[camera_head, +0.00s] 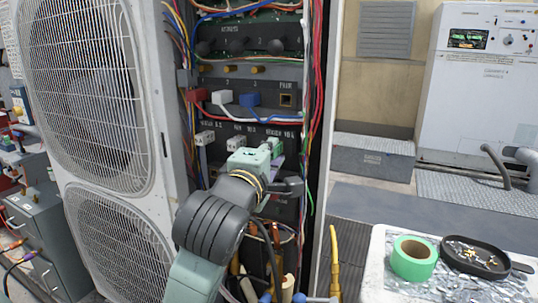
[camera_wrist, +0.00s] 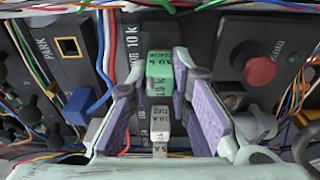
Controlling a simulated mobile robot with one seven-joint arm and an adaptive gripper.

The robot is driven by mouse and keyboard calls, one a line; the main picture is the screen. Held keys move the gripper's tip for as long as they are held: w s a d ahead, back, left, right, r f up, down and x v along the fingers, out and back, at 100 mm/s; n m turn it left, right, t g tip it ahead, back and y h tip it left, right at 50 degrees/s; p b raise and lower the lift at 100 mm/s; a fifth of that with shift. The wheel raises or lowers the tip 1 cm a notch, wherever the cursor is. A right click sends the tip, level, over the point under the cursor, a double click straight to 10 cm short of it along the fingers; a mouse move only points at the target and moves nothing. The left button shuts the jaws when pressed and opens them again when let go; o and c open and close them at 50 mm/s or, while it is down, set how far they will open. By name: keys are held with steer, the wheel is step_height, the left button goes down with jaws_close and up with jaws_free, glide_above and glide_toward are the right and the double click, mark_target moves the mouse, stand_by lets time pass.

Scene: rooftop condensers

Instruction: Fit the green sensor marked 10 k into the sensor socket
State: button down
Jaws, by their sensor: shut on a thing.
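The green sensor (camera_wrist: 159,72), marked 10 k, is between the fingertips of my gripper (camera_wrist: 158,88) in the wrist view. My gripper is shut on it, and its purple-padded fingers flank it. A small green part of the sensor (camera_head: 276,146) shows in the head view, beside the printed sensor 10 k label. The sensor is in front of the dark panel (camera_wrist: 132,48); the socket is hidden behind it. I cannot tell whether the sensor is seated or just in front. A pale sensor (camera_wrist: 160,122) stands below it in the wrist view.
A red button (camera_wrist: 261,71) is right of my fingers in the wrist view, and a PARK port (camera_wrist: 69,47) and blue plug (camera_wrist: 80,103) are left. Loose wires (camera_head: 315,100) line the cabinet. A side table (camera_head: 385,275) carries green tape (camera_head: 413,258) and a dark dish (camera_head: 474,258).

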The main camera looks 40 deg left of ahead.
steer(key=shift+w, duration=0.1)
steer(key=c, duration=1.4)
jaws_free()
steer(key=shift+o, duration=0.2)
steer(key=v, duration=1.2)
